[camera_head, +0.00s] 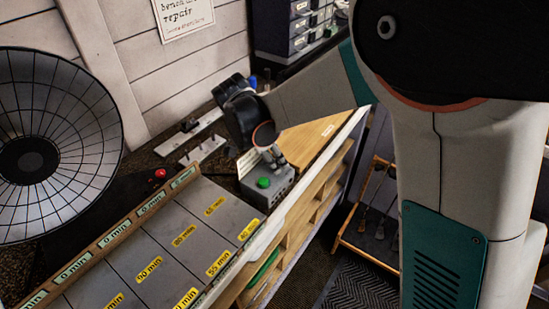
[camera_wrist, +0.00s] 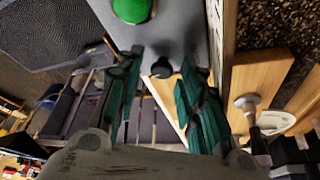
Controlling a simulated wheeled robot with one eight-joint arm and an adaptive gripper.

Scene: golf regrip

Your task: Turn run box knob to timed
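The run box (camera_head: 283,186) is a grey box at the end of the bench, with a green button (camera_head: 263,183) on top. In the wrist view the grey box face (camera_wrist: 185,25) shows the green button (camera_wrist: 132,10) and a small dark knob (camera_wrist: 161,67). My gripper (camera_head: 275,158) points down over the back part of the box. In the wrist view my gripper (camera_wrist: 160,60) is open, with one teal finger on each side of the knob and visible gaps between. Any writing by the knob is not readable, and its setting cannot be told.
Grey bays with yellow minute labels (camera_head: 148,270) lie in front of the box. A large round mesh dish (camera_head: 50,145) stands at left, and a red button (camera_head: 160,173) is behind the bays. Drawers (camera_head: 290,25) stand at the back. A wooden rack (camera_head: 365,225) is on the floor at right.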

